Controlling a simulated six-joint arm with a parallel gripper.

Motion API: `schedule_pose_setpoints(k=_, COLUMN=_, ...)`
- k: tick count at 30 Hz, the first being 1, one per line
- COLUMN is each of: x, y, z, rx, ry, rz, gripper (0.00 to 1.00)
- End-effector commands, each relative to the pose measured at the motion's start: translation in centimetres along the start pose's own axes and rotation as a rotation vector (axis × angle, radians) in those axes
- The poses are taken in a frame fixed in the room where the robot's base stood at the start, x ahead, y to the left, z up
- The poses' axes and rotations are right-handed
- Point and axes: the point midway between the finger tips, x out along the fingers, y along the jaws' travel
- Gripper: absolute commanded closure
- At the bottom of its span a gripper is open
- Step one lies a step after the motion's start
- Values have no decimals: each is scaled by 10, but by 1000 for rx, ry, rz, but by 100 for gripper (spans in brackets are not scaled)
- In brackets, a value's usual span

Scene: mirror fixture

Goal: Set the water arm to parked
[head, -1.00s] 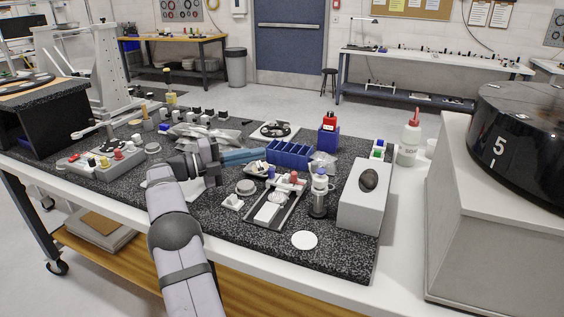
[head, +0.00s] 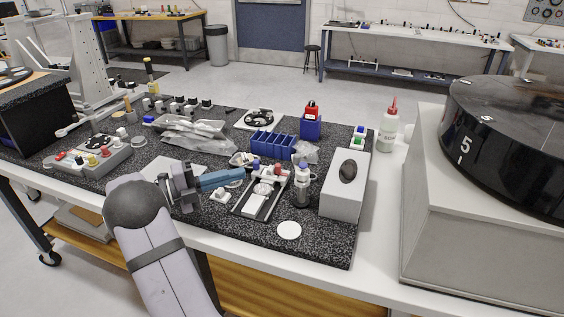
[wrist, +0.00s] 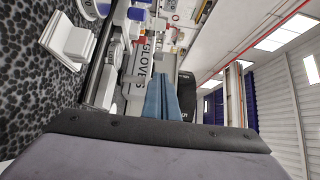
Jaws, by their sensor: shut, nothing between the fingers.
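I cannot identify the water arm for certain. A thin pale bar with a rounded end (head: 80,125) lies by the white upright stand at the left, far from my gripper; no parked mark is readable. My gripper (head: 240,175) has blue fingers, closed together and empty. It is above the front middle of the speckled mat (head: 325,246), just left of a small dark-framed tray fixture (head: 253,204). In the wrist view the blue fingers (wrist: 161,90) are together, pointing toward the white box lettered GLOVES (wrist: 150,55).
A blue divided bin (head: 272,146) is behind the fingers. A grey control box (head: 100,160) is at left. A large black drum (head: 510,150) stands far right.

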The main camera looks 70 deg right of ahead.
Motion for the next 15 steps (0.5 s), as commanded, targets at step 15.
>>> schedule_pose_setpoints(k=15, x=32, y=-3, z=0, rx=9, ry=2, rz=0, gripper=100)
